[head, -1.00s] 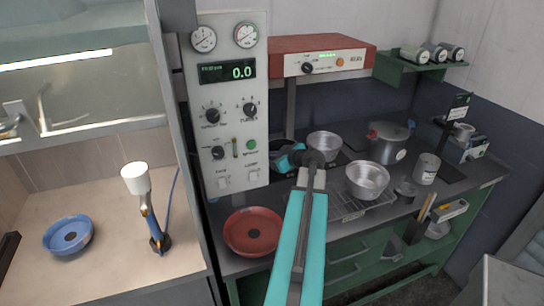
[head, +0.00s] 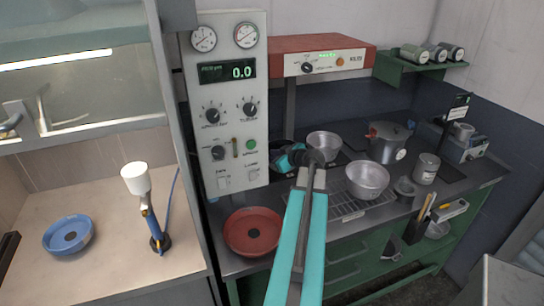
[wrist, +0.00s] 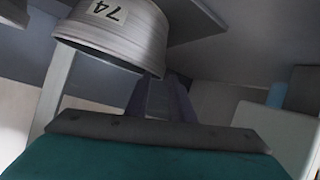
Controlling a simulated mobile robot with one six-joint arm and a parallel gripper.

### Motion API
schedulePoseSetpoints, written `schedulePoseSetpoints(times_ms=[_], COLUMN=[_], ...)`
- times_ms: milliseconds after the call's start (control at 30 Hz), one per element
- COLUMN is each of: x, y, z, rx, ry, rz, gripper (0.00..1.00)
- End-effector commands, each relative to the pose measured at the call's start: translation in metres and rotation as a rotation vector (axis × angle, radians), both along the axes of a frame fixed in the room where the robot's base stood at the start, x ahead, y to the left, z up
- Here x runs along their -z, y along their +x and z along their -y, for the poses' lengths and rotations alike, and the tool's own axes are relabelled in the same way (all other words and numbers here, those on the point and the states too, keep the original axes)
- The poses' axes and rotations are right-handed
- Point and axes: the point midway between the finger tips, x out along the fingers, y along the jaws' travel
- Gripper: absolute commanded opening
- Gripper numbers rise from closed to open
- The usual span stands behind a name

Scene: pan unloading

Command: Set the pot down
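A grey metal pot (wrist: 120,42) with a label reading 74, upside down in the picture, fills the upper left of the wrist view. My gripper (wrist: 167,88) has its two fingers apart, with a gap between them, close to the pot's lower right edge. I cannot tell whether they touch it. In the head view, one open metal pot (head: 323,141) stands at the back of the counter behind my arm's wrist. Another open pot (head: 368,186) stands on a wire rack (head: 347,208). My fingertips are hard to make out in the head view.
A red pan (head: 254,230) lies on the dark counter at the front left. A larger lidded pot (head: 387,148) and a tin (head: 425,168) stand to the right. A tall control panel (head: 230,130) rises left of my wrist, and a red-topped unit (head: 325,58) overhangs the back.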

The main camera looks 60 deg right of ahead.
Motion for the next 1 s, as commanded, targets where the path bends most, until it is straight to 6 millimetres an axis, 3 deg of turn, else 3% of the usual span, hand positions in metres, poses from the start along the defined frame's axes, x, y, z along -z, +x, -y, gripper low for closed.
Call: schedulePoseSetpoints(times_ms=[700,1000], x=[-0.041,-0.051], y=[-0.085,-0.102], z=[-0.030,-0.035], rx=[0.002,0.000], ry=[-0.001,-0.001], rz=[0.001,0.000], gripper=[0.22,0.22])
